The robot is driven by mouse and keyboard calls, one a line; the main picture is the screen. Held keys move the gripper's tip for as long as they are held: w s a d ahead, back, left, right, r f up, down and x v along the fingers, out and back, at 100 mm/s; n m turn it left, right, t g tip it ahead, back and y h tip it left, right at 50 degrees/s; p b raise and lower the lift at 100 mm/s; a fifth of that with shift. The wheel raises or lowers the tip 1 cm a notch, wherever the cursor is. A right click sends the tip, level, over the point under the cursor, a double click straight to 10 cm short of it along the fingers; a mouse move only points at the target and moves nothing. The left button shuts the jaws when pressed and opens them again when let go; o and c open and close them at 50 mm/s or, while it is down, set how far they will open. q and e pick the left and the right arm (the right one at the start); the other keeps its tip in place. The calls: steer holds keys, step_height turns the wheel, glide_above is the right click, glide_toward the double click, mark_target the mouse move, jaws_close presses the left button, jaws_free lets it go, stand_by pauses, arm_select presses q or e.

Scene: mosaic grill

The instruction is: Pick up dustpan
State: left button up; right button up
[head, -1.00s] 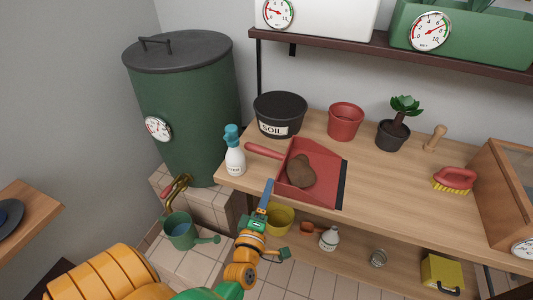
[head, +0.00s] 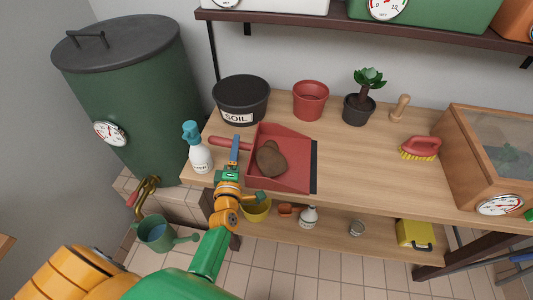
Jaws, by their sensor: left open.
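The red dustpan (head: 291,178) lies on the wooden workbench with a brown lump (head: 270,158) in it. Its open edge with a dark strip faces right, and its handle (head: 220,140) points left toward the spray bottle. My left gripper (head: 249,169) is open at the bench's front edge, just left of the pan. One blue finger overlaps the handle near where it joins the pan; I cannot tell whether they touch. The other finger shows lower, in front of the bench edge. My right gripper is not in view.
A white spray bottle with a blue top (head: 197,148) stands close by the handle's end. A black soil pot (head: 241,100) and a red pot (head: 310,100) stand behind the pan. A red brush (head: 420,147) lies to the right. The bench between pan and brush is clear.

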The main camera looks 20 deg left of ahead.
arm_select(q)
steer(key=shift+s, duration=0.1)
jaws_close()
steer(key=shift+r, duration=0.1)
